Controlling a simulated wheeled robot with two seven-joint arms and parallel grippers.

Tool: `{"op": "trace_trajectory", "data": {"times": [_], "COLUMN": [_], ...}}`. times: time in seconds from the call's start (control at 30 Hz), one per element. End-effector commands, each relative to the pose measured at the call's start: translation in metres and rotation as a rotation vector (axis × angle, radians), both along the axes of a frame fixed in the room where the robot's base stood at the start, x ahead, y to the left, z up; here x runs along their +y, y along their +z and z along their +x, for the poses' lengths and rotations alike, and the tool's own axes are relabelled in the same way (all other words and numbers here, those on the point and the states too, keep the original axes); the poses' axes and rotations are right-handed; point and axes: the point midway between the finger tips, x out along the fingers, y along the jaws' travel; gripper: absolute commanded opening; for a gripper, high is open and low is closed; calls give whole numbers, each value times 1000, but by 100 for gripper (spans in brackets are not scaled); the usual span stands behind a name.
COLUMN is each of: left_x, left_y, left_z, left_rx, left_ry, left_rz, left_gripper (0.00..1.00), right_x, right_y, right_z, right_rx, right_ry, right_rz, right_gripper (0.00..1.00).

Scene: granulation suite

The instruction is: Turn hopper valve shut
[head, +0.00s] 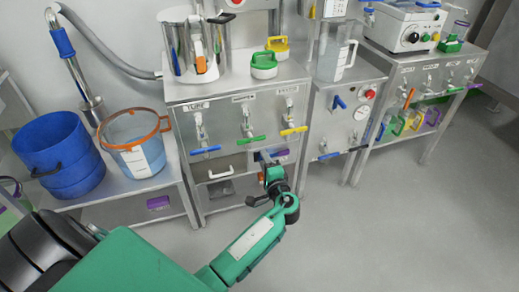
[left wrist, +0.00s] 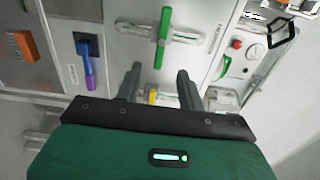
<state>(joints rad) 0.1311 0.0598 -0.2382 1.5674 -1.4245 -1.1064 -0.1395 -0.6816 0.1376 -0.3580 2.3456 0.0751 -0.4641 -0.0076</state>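The middle cabinet carries several valves in the head view, with a blue handle (head: 205,150), a green handle (head: 251,140) and a yellow handle (head: 294,131). Their labels are too small to read, so I cannot tell which is the hopper valve. My left gripper (head: 271,170) is in front of the cabinet, below these handles and near a purple handle (head: 279,153). In the left wrist view my left gripper (left wrist: 158,78) is open with nothing between its fingers. A green handle (left wrist: 164,38) stands upright beyond the fingertips, apart from them. My right gripper is not in view.
Left of the cabinet, a blue bucket (head: 60,155) and an orange-rimmed clear bucket (head: 133,144) stand on a low bench. A steel vessel (head: 190,45) stands on the cabinet. A blue-purple lever (left wrist: 88,65) shows in the left wrist view. The floor (head: 400,225) at right is clear.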

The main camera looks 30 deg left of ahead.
Motion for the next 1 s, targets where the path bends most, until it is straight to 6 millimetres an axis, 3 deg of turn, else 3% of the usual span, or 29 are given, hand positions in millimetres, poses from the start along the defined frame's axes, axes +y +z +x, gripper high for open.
{"op": "trace_trajectory", "data": {"times": [0.23, 0.77, 0.87, 1.0], "left_x": [-17, -18, -21, -37], "left_y": [0, -1, -8, -38], "left_z": [-15, -16, -21, -43], "left_rx": [0, 1, 8, 35], "left_ry": [0, -1, -20, -111], "left_rz": [0, -1, -33, -194], "left_gripper": [39, 39, 39, 39], "right_x": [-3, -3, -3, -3], "right_y": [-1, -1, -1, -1], "right_z": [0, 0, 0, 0], "right_rx": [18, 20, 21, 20], "right_ry": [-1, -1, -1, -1], "right_rz": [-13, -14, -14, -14], "right_gripper": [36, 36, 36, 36]}}
